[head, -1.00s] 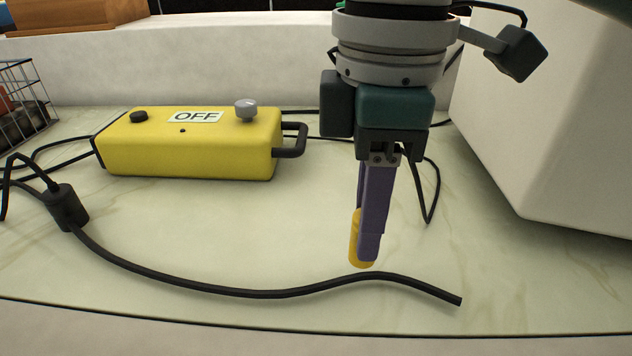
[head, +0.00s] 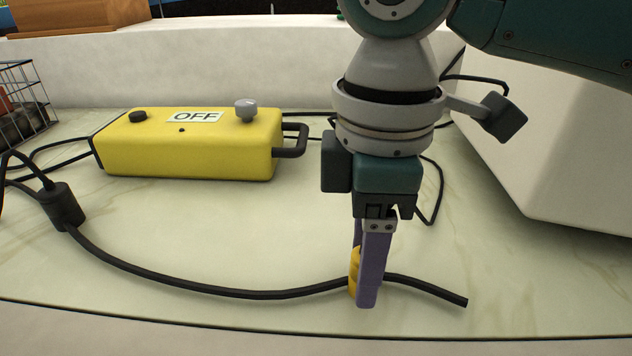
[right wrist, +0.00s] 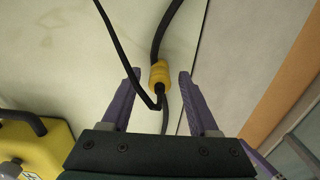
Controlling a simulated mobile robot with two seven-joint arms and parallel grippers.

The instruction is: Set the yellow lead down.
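The yellow lead's plug (head: 353,272) is at the front of the bench, at the thick black cable (head: 240,294). The right wrist view shows the yellow plug (right wrist: 160,74) between my right gripper's two purple fingers, with a gap on each side. A thin black wire (right wrist: 125,60) runs to the plug, and the thick cable crosses beneath it. My right gripper (head: 362,300) points down, open around the plug. Its near finger partly hides the plug in the head view. I cannot tell whether the plug touches the bench. My left gripper is not in view.
A yellow box (head: 190,150) marked OFF, with a grey knob, stands at the back left. A black block (head: 62,205) on the cable and a wire basket (head: 22,105) are at the left. A large pale block (head: 550,140) stands at the right. The bench's front edge is close.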

